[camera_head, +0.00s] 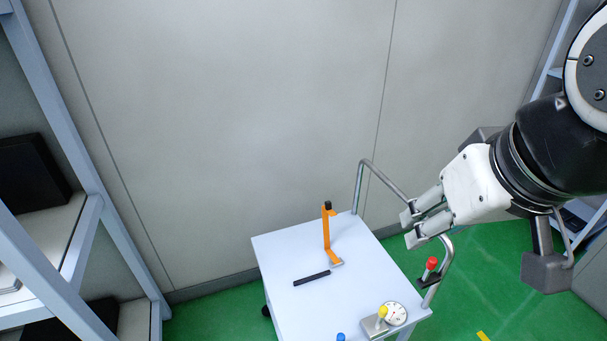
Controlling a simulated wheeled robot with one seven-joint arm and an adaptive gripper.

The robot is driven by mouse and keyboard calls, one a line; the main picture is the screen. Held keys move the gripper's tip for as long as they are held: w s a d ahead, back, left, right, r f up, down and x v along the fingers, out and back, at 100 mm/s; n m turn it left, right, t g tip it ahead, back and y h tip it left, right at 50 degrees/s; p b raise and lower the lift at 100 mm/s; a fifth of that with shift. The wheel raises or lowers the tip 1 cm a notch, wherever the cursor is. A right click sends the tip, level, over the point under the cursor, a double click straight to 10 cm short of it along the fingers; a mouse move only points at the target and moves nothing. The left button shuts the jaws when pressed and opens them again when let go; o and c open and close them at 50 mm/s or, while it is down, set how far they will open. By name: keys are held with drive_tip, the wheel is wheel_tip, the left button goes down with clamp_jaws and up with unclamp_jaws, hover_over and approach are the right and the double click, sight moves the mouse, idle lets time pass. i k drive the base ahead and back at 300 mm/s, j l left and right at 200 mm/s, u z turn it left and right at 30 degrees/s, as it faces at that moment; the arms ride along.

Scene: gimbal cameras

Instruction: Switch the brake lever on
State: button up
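A lever with a red knob (431,263) stands by the right post of the cart's metal handle, near a small black bracket. An orange upright piece (326,232) with a black tip stands on the white cart top (290,255). I cannot tell for certain which of these is the brake lever. My gripper (409,229) is open, its two fingers apart with nothing seen between them. It is above and slightly left of the red knob. It overlaps the handle rail in the picture, and I cannot tell whether it touches it.
The bent metal handle (385,180) rises along the cart's right side. A black bar (312,278), a yellow-knobbed device (382,312), a round dial (396,313) and a blue knob (341,337) are on the cart. Shelving (75,240) stands at left; green floor (500,260) is open at right.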

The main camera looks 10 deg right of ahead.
sight(431, 263)
drive_tip(key=z, duration=0.65)
drive_tip(key=i+l+u, duration=0.15)
drive_tip(key=k+l, duration=0.05)
drive_tip(key=l, duration=0.05)
